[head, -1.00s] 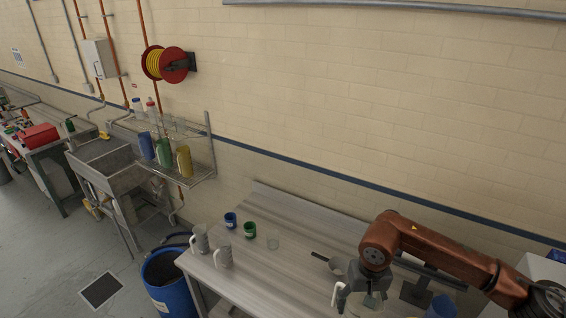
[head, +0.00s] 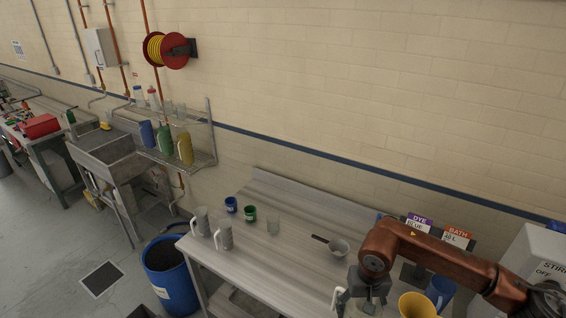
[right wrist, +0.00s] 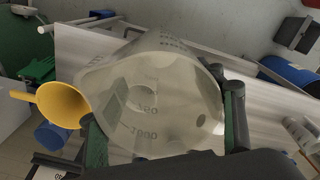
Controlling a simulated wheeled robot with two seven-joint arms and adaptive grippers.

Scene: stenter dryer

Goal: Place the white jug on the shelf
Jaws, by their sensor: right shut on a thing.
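The white jug (right wrist: 150,100) is translucent, with printed measuring marks, and fills the middle of the right wrist view. My right gripper (right wrist: 165,128) is shut on it, one finger at each side. In the head view the right gripper (head: 368,300) is at the bottom, over the table, with the jug's white handle (head: 338,298) beside it; most of the jug is hidden or cut off there. The wire shelf (head: 200,162) is on the wall at the left, far from the gripper; it holds blue, green and yellow jugs and several bottles. My left gripper is not in view.
The table (head: 280,255) bears two grey jugs (head: 203,222), blue and green cups (head: 249,213), a clear beaker (head: 273,226) and a handled ladle (head: 339,248). A yellow funnel (head: 418,305) and a blue jug (head: 440,290) are near my right arm. A blue drum (head: 170,280) and sink (head: 110,150) stand left.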

